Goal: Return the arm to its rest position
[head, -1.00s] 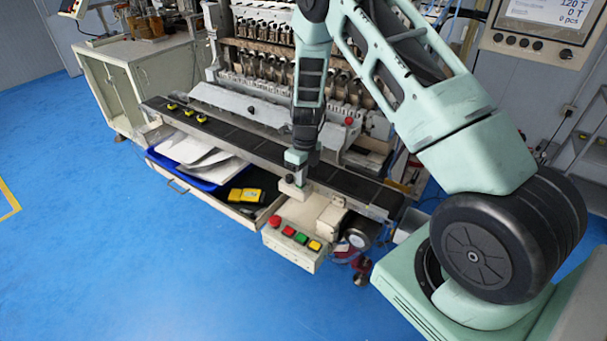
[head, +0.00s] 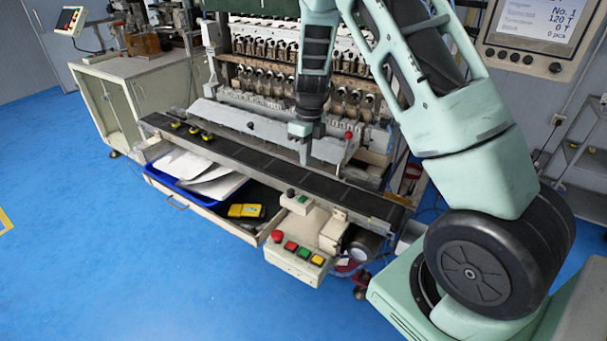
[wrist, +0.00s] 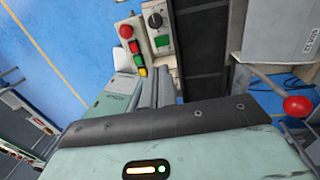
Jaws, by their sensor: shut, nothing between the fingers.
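My gripper (head: 304,158) hangs from my green arm above the black conveyor belt, in front of the coil winder (head: 270,75). It is shut and empty. In the wrist view my gripper (wrist: 155,78) shows its two grey fingers together, with the black belt (wrist: 200,50) beside them. The control box with red, green and yellow buttons (head: 297,258) stands below and in front of the gripper in the head view. It also shows in the wrist view (wrist: 133,45), left of the fingers. The gripper is apart from it.
The conveyor (head: 250,162) carries several small yellow-and-black parts (head: 195,131) at its left end. An open drawer (head: 210,215) holds a blue tray and a yellow device (head: 245,211). A red-knobbed lever (wrist: 297,106) is near my gripper. Blue floor in front is clear.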

